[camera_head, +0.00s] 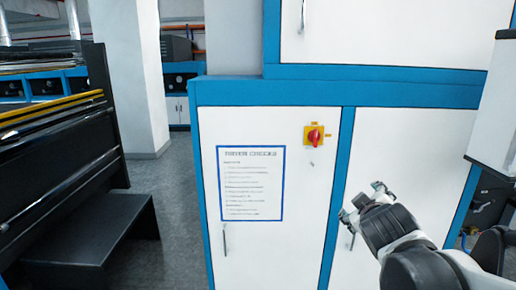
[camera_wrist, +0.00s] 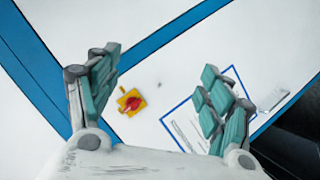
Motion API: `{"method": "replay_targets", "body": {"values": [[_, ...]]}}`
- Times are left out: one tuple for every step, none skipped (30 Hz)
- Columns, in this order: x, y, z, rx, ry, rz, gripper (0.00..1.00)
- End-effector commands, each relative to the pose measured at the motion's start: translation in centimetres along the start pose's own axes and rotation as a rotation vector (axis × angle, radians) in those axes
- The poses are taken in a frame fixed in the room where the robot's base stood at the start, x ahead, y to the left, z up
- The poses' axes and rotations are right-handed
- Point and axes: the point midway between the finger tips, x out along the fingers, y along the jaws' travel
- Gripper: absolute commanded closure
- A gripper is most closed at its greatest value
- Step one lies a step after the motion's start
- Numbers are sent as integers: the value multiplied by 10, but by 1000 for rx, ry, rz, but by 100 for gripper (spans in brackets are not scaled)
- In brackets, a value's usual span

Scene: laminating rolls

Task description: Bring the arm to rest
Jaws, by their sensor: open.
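My gripper (camera_head: 362,202) is at the lower right of the head view, in front of the white cabinet (camera_head: 387,150) with blue edging. In the wrist view my gripper (camera_wrist: 160,95) shows its two teal-padded fingers spread wide apart, with nothing between them but the cabinet front behind. My arm reaches in from the lower right corner of the head view. The gripper looks apart from the cabinet, though the exact gap is hard to tell.
A red rotary switch on a yellow plate (camera_head: 314,136) and a blue-framed printed sheet (camera_head: 251,184) are on the cabinet front. A dark machine with a step (camera_head: 92,240) stands left. Grey floor (camera_head: 172,215) lies open between machine and cabinet. A white pillar (camera_head: 130,80) stands behind.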

Motion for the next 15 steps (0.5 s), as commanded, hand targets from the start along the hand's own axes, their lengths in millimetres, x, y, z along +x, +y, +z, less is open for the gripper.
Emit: {"method": "replay_targets", "body": {"values": [[-11, -14, 21, 66, -39, -34, 27], [-18, -22, 31, 108, -64, -57, 27], [-27, -33, 44, 164, -97, -88, 27], [-35, -42, 54, 204, -122, -112, 27], [-42, -51, 63, 245, -147, -137, 27], [-52, -64, 76, 298, -181, -171, 27], [-60, -74, 85, 336, -205, -196, 27], [-68, -84, 93, 374, -229, -221, 27], [-78, -98, 103, 420, -261, -255, 27], [-85, -107, 110, 452, -282, -279, 27], [-92, -116, 116, 482, -302, -302, 27], [-101, -128, 124, 517, -327, -331, 27], [-107, -135, 128, 540, -345, -350, 27], [-112, -142, 132, 561, -360, -367, 27], [-118, -149, 136, 584, -377, -387, 27]]}}
